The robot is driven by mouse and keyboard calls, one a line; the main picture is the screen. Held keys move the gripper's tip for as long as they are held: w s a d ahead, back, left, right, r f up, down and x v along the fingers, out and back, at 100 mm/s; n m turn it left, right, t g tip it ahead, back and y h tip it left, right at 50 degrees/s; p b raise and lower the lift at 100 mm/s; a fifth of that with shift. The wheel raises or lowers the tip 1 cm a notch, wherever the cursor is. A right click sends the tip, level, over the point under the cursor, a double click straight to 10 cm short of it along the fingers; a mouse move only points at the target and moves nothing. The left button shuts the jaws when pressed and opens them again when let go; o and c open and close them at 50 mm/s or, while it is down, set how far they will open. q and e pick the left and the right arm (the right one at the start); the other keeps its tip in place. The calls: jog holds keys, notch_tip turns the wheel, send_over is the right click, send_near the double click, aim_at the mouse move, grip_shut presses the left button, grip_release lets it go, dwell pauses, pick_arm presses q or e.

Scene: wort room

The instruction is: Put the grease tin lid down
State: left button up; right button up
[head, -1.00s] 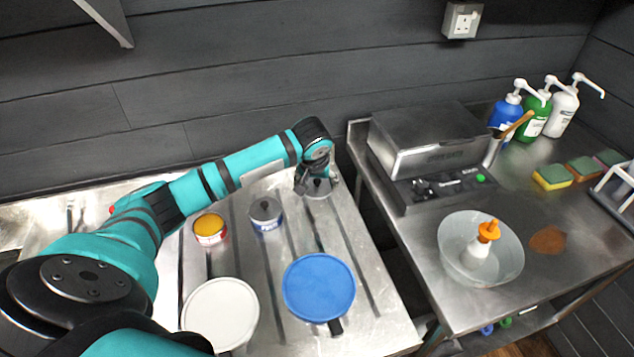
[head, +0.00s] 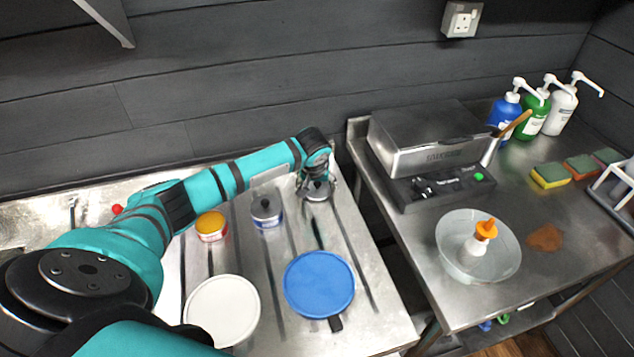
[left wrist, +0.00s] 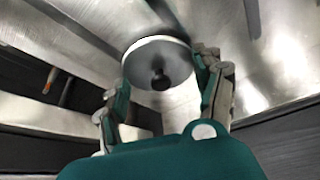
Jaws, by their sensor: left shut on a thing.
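The grease tin lid (head: 317,192) is a round grey disc with a dark knob, at the far right corner of the ribbed steel worktop (head: 385,325). My left gripper (head: 316,182) is shut on it. In the left wrist view the lid (left wrist: 150,62) shows its pale rim and knob between the fingers (left wrist: 163,85). I cannot tell whether the lid touches the steel. An open tin with yellow-orange filling (head: 211,226) stands to the left. A grey-topped tin with a blue and white label (head: 267,215) stands between them. My right gripper is not in view.
A white round lid or tub (head: 222,310) and a blue round one (head: 319,285) are nearer on the worktop. Across a gap, the right bench holds a steel appliance (head: 430,150) and a bowl with a bottle (head: 478,247). Bare steel lies in front of the gripper.

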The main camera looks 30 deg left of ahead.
pick_arm(q)
jog(key=shift+f, duration=0.4)
jog(key=o, duration=1)
jog(key=shift+c, duration=0.2)
jog(key=shift+r, duration=0.1)
jog(key=shift+r, duration=0.2)
jog(key=v, duration=1.2)
jog(key=shift+r+b, duration=0.35)
